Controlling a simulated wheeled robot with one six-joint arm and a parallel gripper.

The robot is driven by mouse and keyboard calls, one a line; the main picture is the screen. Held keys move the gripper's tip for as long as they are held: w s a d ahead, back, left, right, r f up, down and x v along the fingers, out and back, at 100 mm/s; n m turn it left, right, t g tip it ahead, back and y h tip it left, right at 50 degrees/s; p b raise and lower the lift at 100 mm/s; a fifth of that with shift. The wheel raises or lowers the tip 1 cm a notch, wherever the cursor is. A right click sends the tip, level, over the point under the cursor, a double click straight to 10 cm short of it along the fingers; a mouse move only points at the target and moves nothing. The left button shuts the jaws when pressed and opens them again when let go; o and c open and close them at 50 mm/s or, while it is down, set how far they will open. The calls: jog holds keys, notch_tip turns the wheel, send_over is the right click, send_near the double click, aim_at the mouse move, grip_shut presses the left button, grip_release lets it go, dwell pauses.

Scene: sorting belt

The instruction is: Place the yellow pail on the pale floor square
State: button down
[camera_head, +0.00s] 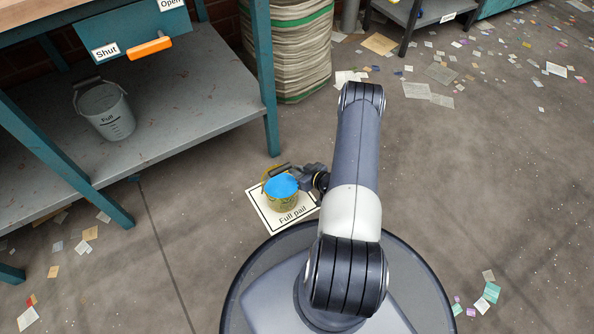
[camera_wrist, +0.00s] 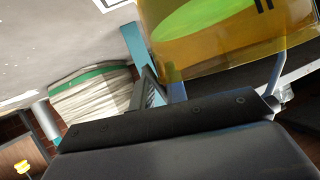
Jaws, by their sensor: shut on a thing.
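The yellow pail (camera_head: 283,203), with blue contents, stands upright over the pale floor square (camera_head: 268,218) marked "Full pail". I cannot tell whether its base touches the floor. My gripper (camera_head: 294,172) is at the raised handle and shut on it, at the pail's upper right in the head view. In the wrist view the see-through yellow pail (camera_wrist: 240,45) fills the top right, its contents showing green through the wall. The gripper's dark body (camera_wrist: 180,125) crosses the bottom; the fingertips are hard to make out there.
Above hangs a panel with an orange handle (camera_head: 150,47) near "Shut". Paper scraps litter the floor.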

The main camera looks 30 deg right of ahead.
jog(key=c, duration=1.4)
grip_release()
jog(key=shift+f, duration=0.1)
jog(key=shift+r, duration=0.25)
jog(key=p+v, duration=0.4)
jog(key=v, duration=0.8)
